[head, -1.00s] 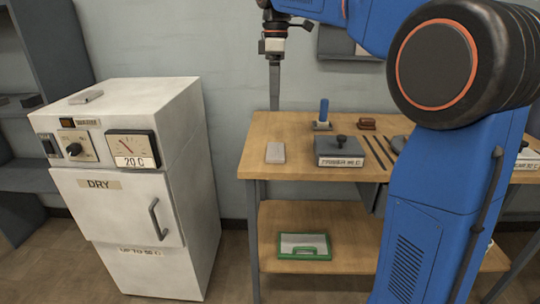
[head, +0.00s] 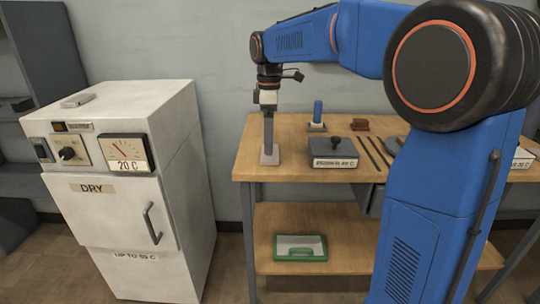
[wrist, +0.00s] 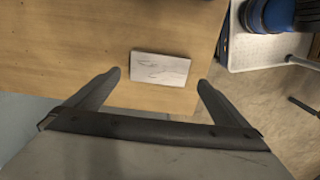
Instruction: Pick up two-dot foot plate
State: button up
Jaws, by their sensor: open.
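A small pale grey plate (head: 265,160) lies flat near the left end of the wooden bench. In the wrist view the plate (wrist: 160,68) shows faint marks on its face, but I cannot make out two dots. My gripper (head: 268,147) points straight down over this plate and partly covers it in the head view. In the wrist view the open fingers (wrist: 160,79) are spread wider than the plate, one on each side, with nothing between them held. Another light grey plate (head: 78,101) lies on top of the white drying cabinet.
The white cabinet (head: 180,110) stands left of the bench (head: 300,178). On the bench, a labelled grey block with a knob (head: 334,155), a blue-handled tool (head: 317,115), a brown object (head: 359,124) and dark rods (head: 375,152) lie right of the plate. A green case (head: 300,255) sits on the lower shelf.

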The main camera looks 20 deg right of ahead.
jog(key=shift+d+f, duration=0.1)
jog(key=shift+f, duration=2.15)
jog(key=c, duration=1.2)
jog(key=shift+o, duration=0.2)
jog(key=shift+r, duration=0.15)
